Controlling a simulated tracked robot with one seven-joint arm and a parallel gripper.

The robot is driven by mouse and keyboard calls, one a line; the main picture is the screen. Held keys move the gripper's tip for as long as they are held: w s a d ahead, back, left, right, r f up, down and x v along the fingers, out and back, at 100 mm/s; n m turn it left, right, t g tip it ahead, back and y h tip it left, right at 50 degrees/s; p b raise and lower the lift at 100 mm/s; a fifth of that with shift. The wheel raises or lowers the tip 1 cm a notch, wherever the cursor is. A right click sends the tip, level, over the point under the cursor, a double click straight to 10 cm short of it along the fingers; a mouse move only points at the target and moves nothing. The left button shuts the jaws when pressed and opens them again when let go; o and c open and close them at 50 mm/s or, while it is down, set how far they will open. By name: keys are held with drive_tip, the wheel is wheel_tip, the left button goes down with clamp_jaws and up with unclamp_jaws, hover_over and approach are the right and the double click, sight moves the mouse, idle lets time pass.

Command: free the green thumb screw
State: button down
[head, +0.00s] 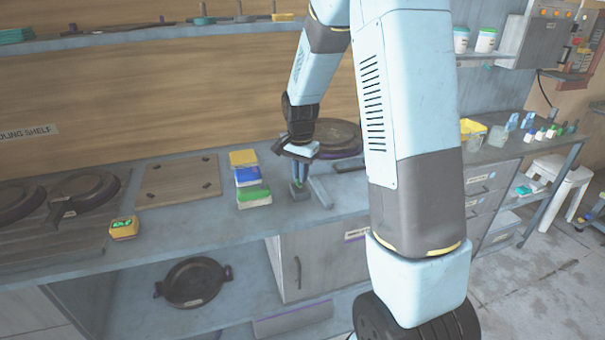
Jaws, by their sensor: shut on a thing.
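The piece is too small and too covered by the fingers to name with certainty. I cannot make out a green thumb screw; it may be hidden at the fingers. A light grey flat bar (320,193) lies tilted just right of the fingers.
A dark round plate (338,134) is behind.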

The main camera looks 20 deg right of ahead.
drive_tip(key=n, duration=0.7)
drive_tip(key=shift+a, duration=0.2)
drive_tip(key=n, duration=0.6)
drive_tip(key=shift+s+n, duration=0.1)
drive_tip(key=shift+n, duration=0.3)
drive_tip(key=n, duration=0.7)
drive_tip(key=shift+d, duration=0.15)
drive_tip(key=n, duration=0.6)
drive_tip(key=shift+d+n, duration=0.1)
drive_tip(key=shift+n, duration=0.3)
drive_tip(key=c, duration=1.2)
unclamp_jaws()
drive_tip(key=shift+r, duration=0.15)
